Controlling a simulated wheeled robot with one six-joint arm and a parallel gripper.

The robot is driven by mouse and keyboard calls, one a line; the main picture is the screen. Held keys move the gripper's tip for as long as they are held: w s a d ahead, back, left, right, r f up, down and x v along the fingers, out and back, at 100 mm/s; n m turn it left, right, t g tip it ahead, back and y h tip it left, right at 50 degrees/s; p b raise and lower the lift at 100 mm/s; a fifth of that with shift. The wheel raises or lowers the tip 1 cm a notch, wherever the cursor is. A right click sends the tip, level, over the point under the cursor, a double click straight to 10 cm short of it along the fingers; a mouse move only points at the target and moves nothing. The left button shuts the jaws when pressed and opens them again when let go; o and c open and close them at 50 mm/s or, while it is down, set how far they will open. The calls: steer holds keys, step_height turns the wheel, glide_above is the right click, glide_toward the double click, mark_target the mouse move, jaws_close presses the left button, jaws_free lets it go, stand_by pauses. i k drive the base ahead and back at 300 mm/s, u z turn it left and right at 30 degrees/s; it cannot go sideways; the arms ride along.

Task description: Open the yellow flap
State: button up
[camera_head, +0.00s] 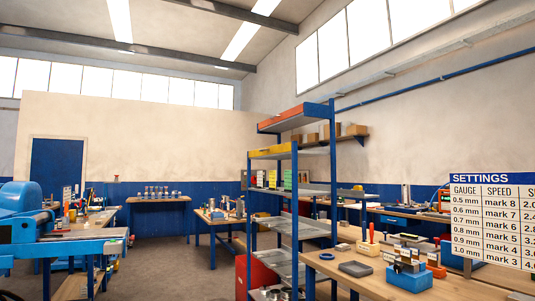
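No part that I can clearly tell as a yellow flap shows in the head view. A yellow-edged panel (270,153) is on an upper level of the blue shelf rack, at the middle of the view. I cannot tell whether it is a hinged flap. My gripper is not in view.
The blue shelf rack (253,215) stands at the centre right. A workbench with tools (345,284) and a settings board (495,222) are at right. A blue machine (70,244) is at left. Bare floor (185,270) lies between the machine and the rack.

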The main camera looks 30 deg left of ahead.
mark_target(283, 148)
steer(key=u, duration=1.5)
steer(key=i, duration=7.3)
steer(key=z, duration=3.95)
